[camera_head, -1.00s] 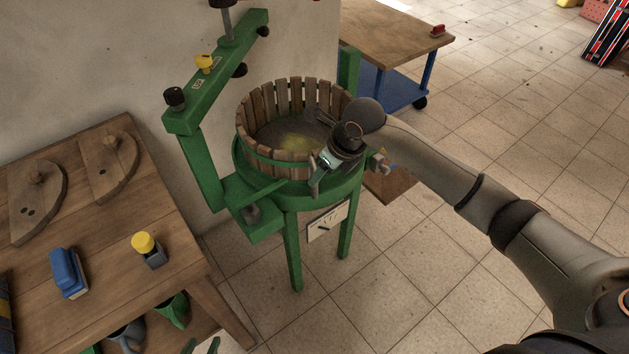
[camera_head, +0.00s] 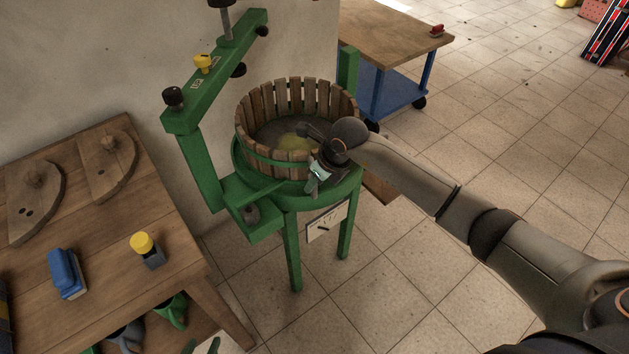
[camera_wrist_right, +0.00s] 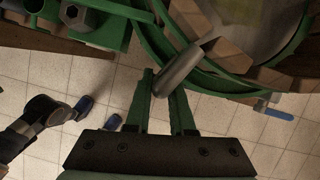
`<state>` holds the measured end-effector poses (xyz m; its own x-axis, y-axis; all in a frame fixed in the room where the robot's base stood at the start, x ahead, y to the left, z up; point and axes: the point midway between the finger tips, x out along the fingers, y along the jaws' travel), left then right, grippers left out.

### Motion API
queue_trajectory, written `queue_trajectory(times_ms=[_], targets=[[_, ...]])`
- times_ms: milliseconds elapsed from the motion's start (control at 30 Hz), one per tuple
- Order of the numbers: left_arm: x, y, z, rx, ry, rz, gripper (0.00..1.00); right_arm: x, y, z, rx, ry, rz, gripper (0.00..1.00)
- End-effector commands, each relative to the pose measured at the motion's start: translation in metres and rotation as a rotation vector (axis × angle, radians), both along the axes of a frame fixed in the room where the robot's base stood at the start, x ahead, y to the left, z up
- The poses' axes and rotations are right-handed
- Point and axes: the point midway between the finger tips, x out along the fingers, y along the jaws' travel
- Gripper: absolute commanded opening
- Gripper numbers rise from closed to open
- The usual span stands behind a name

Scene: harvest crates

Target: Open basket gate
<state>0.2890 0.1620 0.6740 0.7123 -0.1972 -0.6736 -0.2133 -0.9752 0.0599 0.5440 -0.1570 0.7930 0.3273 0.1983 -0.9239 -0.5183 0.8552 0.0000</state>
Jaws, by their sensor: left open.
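The round wooden-stave basket (camera_head: 262,145) sits on the green press stand (camera_head: 345,190), with a green band around its front. My right gripper (camera_head: 317,177) is at the basket's front right side. In the right wrist view, a grey cylindrical handle (camera_wrist_right: 182,68) lies slanted between the fingers of my right gripper (camera_wrist_right: 163,88), which are closed in about it. The dark gripper body hides part of the basket front in the head view.
A wooden table (camera_head: 110,250) with a blue brush (camera_head: 66,273) and a yellow-topped item (camera_head: 147,250) stands at left. A blue-legged cart (camera_head: 395,45) is behind the press. The green press beam (camera_head: 215,70) rises above the basket. Tiled floor lies open at right.

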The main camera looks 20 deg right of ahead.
Motion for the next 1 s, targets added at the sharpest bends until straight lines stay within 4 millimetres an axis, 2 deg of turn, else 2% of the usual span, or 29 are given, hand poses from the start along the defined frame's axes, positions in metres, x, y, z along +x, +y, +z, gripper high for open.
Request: queue_trajectory(times_ms=[33,167,1000], targets=[[0.0002,0.0,0.0001,0.0,0.0,0.0,0.5,-0.0001,-0.0002,0.0001,0.0,0.0,0.0,0.15],[0.0002,-0.0001,0.0001,0.0,0.0,0.0,0.5,-0.0001,-0.0002,0.0001,0.0,0.0,0.0,0.0],[0.0005,0.0007,-0.0006,0.001,0.0,0.001,0.5,0.0,-0.0001,0.0003,0.0,0.0,0.0,0.0]])
